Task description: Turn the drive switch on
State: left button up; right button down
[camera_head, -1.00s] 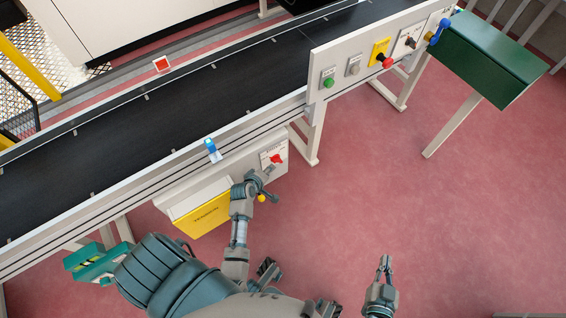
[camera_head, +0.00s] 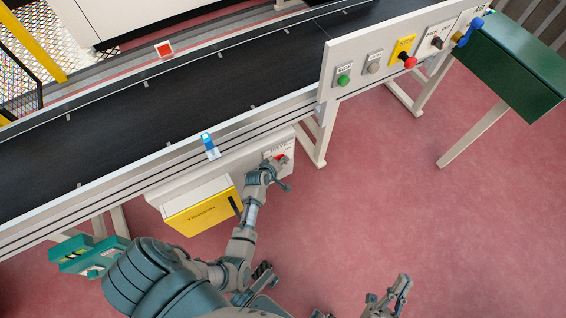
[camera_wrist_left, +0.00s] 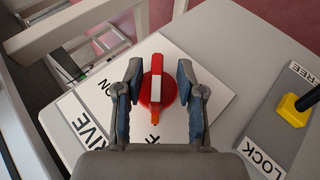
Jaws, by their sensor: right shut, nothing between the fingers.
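The drive switch is a red round knob (camera_wrist_left: 157,90) with a white-striped bar and an orange tip, on a white plate (camera_wrist_left: 200,68) lettered DRIVE, ON and part of OFF. The bar stands nearly upright in the left wrist view. My left gripper (camera_wrist_left: 158,78) is open, one finger on each side of the knob; I cannot tell whether they touch it. In the head view the left gripper (camera_head: 277,165) is at the switch box and mostly covers the red knob (camera_head: 282,158). My right gripper (camera_head: 404,279) is shut and empty over the floor.
A yellow-and-black LOCK/FREE handle (camera_wrist_left: 306,99) sits right of the switch. A yellow box (camera_head: 202,212) hangs below the conveyor (camera_head: 140,120). A control panel (camera_head: 390,60) with several buttons stands to the right. Open red floor (camera_head: 370,190) lies right of my left arm.

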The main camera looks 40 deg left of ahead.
pick_arm(q)
jog(key=shift+a, duration=0.1)
jog(key=shift+r, duration=0.1)
jog(key=shift+c, duration=0.5)
jog(key=shift+d, duration=0.3)
grip_shut()
pick_arm(e)
jog(key=shift+d, duration=0.3)
pick_arm(q)
jog(key=shift+a, duration=0.1)
